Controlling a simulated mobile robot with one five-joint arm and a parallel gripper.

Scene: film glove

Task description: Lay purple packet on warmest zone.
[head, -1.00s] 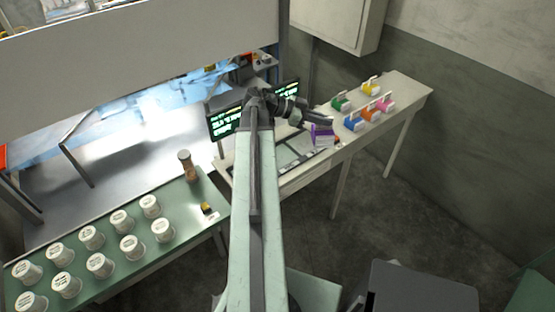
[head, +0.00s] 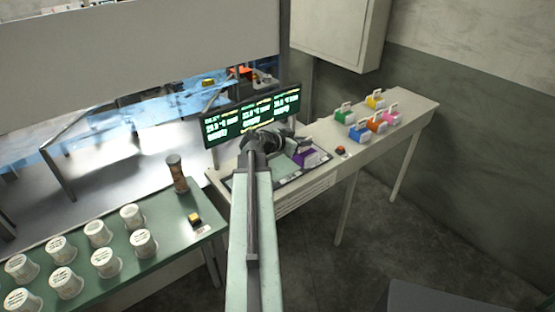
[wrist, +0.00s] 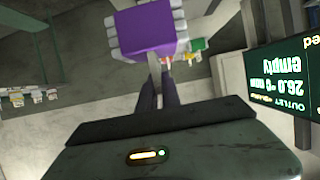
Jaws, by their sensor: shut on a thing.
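The purple packet (head: 306,158) is in my gripper (head: 297,150), over the right part of the dark-framed zone plate (head: 262,179) on the pale bench. I cannot tell whether it touches the plate. In the wrist view the packet (wrist: 147,30) is at the top, with a pale edge, and hides the fingertips. A display (head: 253,117) with three green readouts stands behind the plate. Its small digits are hard to read in the head view. In the wrist view one upside-down panel of the display (wrist: 290,75) reads OUTLET, 26.0 °C, empty. My arm hides part of the plate.
Green, yellow, blue, orange and pink packets (head: 358,132) stand on the right of the bench, beside a red button (head: 341,150). A green table (head: 180,210) at left holds several white tubs (head: 144,243), a brown cylinder (head: 177,173) and a yellow button (head: 194,218).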

